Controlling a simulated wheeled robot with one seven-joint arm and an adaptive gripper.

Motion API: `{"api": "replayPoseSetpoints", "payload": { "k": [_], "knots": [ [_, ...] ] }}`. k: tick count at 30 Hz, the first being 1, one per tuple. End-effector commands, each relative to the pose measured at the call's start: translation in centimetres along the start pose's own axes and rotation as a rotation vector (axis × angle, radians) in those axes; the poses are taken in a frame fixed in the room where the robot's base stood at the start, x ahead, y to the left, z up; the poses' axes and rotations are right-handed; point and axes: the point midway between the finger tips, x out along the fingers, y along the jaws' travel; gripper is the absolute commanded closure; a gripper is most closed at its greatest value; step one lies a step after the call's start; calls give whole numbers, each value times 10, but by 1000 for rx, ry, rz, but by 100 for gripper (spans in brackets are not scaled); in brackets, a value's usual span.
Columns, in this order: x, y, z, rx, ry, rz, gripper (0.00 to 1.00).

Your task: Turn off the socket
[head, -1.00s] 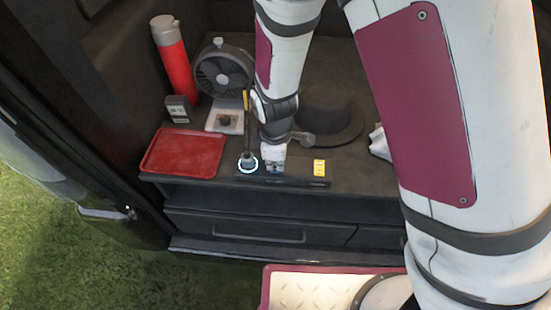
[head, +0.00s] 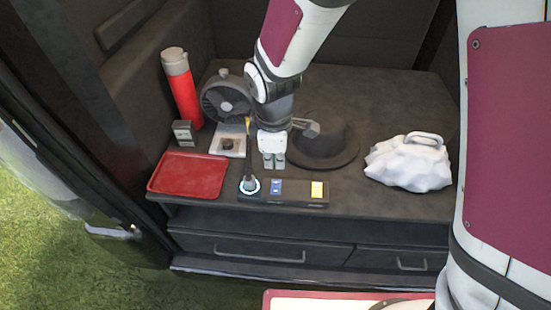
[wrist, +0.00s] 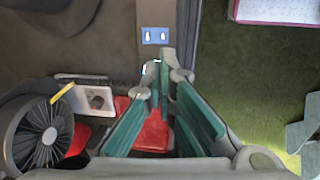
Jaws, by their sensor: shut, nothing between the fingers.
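The socket is a dark strip (head: 297,200) on the front edge of the grey shelf. It has a blue part (head: 276,187) near its middle and a yellow part (head: 317,189) at its right end. A dark plug with a lit pale-blue ring (head: 250,185) stands at its left end. My gripper (head: 273,164) is shut and empty, apart from the strip, just behind the blue part in the head view. In the wrist view the blue part (wrist: 155,36) shows two white marks, just beyond my fingertips (wrist: 158,68); the plug is mostly hidden by the fingers.
A red tray (head: 188,175) lies left of the strip. A fan (head: 226,100), a red bottle (head: 182,90) and a small dark box (head: 183,132) stand behind it. A dark hat (head: 325,143) sits behind my gripper, a white bag (head: 410,163) to the right. Drawers are below.

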Motion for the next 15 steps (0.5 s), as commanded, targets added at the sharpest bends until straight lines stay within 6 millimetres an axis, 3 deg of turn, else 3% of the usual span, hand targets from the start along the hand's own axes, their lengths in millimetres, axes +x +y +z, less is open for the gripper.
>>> {"api": "replayPoseSetpoints", "payload": {
  "k": [15],
  "knots": [
    [-9,0,0,0,0,0,100]
  ]
}}
